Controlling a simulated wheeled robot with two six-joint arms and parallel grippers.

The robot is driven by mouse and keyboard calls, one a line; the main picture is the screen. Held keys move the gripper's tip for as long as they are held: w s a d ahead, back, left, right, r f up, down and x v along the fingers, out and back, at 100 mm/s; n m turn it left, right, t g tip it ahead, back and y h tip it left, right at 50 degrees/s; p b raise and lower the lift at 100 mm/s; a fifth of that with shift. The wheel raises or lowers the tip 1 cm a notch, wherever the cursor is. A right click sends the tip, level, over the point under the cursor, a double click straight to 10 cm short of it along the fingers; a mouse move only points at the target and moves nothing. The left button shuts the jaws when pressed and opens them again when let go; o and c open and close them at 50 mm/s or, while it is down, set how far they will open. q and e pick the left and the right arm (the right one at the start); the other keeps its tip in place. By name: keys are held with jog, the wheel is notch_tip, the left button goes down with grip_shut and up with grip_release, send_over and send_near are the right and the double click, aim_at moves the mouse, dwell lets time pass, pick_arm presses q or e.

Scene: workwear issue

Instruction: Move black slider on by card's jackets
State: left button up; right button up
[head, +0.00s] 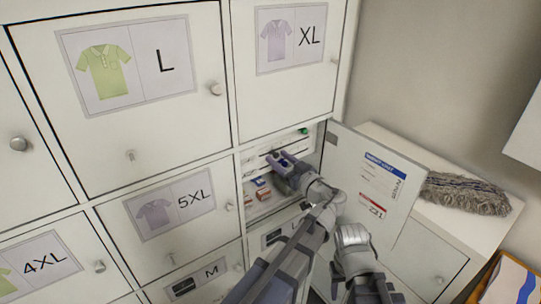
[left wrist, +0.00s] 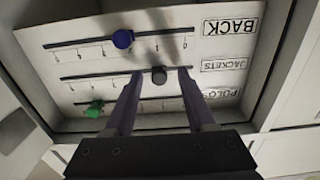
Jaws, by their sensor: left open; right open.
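In the left wrist view the black slider knob (left wrist: 158,75) sits on the middle track, beside the upside-down label JACKETS (left wrist: 223,66). It is right of the track's middle there. My left gripper (left wrist: 159,74) is open, with one finger on each side of the knob; I cannot tell whether either touches it. In the head view this gripper (head: 280,163) reaches into the open compartment and hides the black knob. My right gripper (head: 368,288) is open, low outside the compartment.
A blue knob (left wrist: 122,39) sits on the BACK track and a green knob (left wrist: 95,109) on the POLOS track. The open door (head: 408,205) stands right of my left arm. Small boxes (head: 262,194) lie in the compartment. A grey mop head (head: 465,193) lies on the right-hand cabinet.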

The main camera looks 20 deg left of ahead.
pick_arm(q)
jog(key=shift+a, duration=0.1)
jog(key=shift+d+r, duration=0.1)
jog(key=shift+d, duration=0.15)
jog(key=shift+s, duration=0.1)
jog(key=shift+c, duration=0.7)
jog(key=shift+a, duration=0.15)
jog(key=c, duration=0.3)
grip_shut()
